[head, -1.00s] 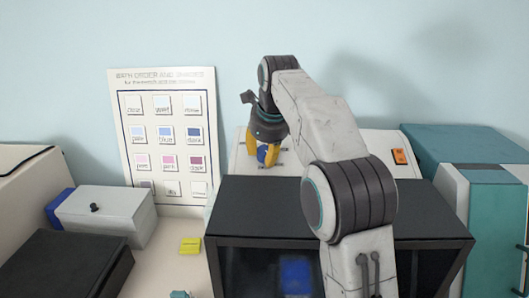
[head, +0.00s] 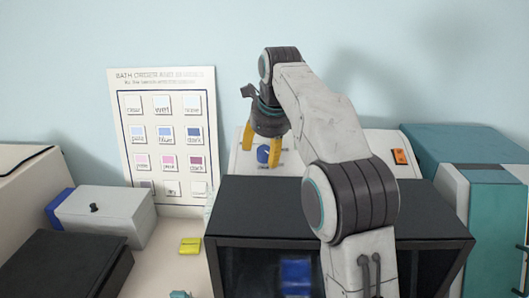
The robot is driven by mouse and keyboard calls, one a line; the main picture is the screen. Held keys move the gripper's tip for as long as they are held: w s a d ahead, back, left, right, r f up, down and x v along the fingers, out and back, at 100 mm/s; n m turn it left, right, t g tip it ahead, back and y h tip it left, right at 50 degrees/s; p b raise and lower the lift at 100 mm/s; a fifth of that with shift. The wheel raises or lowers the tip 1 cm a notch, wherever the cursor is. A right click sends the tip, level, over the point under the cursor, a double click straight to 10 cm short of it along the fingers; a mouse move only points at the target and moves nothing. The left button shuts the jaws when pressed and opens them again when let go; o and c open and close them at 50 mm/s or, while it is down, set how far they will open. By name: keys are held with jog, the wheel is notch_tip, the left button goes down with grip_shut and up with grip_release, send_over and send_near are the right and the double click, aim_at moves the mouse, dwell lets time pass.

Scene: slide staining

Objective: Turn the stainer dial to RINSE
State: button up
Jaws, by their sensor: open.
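The stainer (head: 380,139) stands at the back, with a white sloped panel partly hidden by my arm. A blue round dial (head: 263,153) sits on the panel's left part. My gripper (head: 261,151) points down at the dial with its two yellow fingers open, one on each side of it. The fingers stand apart from the dial's sides as seen here; the tips' exact height is unclear. The dial's pointer direction and the small labels around it are too small to read.
An orange switch (head: 399,156) is on the panel's right. A black open-fronted box (head: 260,210) stands in front. A chart board (head: 165,80) leans on the wall at left. A grey box (head: 105,215), a yellow item (head: 190,245) and a teal-white machine (head: 475,165) flank the area.

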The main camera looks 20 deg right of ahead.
jog(key=shift+v, duration=2.85)
